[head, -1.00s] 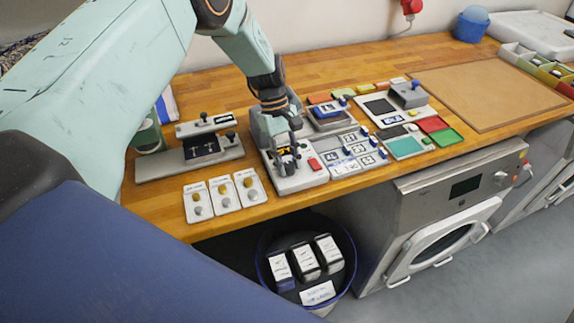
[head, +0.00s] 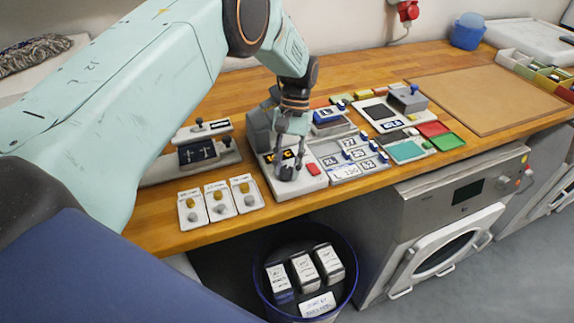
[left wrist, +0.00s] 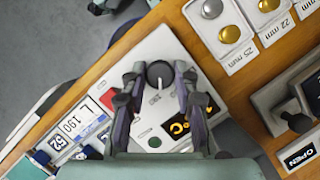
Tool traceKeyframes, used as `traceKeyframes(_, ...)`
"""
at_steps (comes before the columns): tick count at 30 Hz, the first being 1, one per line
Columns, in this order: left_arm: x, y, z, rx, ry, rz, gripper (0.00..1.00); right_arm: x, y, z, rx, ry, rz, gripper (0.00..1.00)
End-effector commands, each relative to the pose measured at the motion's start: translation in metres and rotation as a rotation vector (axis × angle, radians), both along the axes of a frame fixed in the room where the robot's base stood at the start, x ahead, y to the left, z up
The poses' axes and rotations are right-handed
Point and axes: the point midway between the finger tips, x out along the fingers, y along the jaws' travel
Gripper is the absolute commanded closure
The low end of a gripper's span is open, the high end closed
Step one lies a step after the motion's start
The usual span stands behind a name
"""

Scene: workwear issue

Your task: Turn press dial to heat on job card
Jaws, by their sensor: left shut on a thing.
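The press (head: 308,183) is a pale base with a grey block at its back, on the wooden bench. Its red button (head: 313,169) and dark display with yellow characters (left wrist: 180,128) show. The press dial (left wrist: 159,74) is a dark round knob near the base's front edge. My left gripper (head: 288,168) points down over the press and is shut on the dial, one finger on each side; the wrist view shows both fingers (left wrist: 159,80). The display's number is partly hidden by a finger. A grey panel (head: 345,177) to the right holds tiles, one reading 190; I cannot tell whether it is the job card.
Cards with round buttons (head: 220,200) lie left of the press at the bench's front edge. A dark platen unit (head: 197,152) stands behind them. Coloured pads (head: 448,142) and a brown board (head: 490,97) lie to the right. A blue bin (head: 262,290) stands below the bench.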

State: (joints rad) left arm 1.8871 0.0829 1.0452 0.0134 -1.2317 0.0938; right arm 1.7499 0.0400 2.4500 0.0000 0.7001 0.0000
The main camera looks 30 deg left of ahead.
Motion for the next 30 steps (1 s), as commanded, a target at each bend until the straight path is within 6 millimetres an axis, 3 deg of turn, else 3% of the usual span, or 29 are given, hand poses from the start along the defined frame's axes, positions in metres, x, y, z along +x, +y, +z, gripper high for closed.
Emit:
traceKeyframes(9, -0.0001, -0.0009, -0.0003, 0.000, 0.000, -0.113, 1.00, 0.0001, 0.0000, -0.0009, 0.000, 0.000, 0.000, 1.00)
traceKeyframes(25, -0.0003, -0.0009, -0.0003, -0.001, 0.001, -0.134, 1.00, 0.0001, 0.0000, -0.0010, 0.000, 0.000, 0.000, 1.00)
traceKeyframes(26, -0.0003, -0.0010, -0.0003, -0.001, 0.001, -0.134, 0.70, 0.0000, 0.0000, -0.0010, 0.000, 0.000, 0.000, 1.00)
traceKeyframes(30, -0.0003, -0.0010, -0.0003, 0.000, 0.001, -0.133, 0.58, 0.0000, 0.0000, -0.0010, 0.000, 0.000, 0.000, 1.00)
